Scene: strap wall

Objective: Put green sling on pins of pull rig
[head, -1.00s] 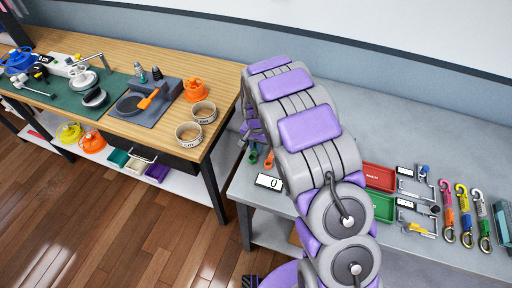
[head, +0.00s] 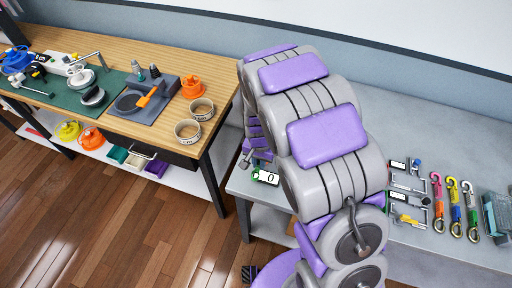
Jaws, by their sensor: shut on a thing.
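My gripper (head: 250,155) shows only in part in the head view, low behind my own arm at the left end of the grey bench. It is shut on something. A small green patch (head: 256,173), which looks like part of the green sling, shows just below it, by the left edge of a white readout (head: 269,178) marked 0. The rest of the sling is hidden. The pull rig's pins cannot be made out behind my arm.
The grey bench (head: 450,130) is bare at its back right. Clamps (head: 408,190), several coloured hooked straps (head: 455,205) and a grey-green box (head: 496,215) lie at right. A wooden bench (head: 215,75) with tools and two bowls stands at left, across a gap.

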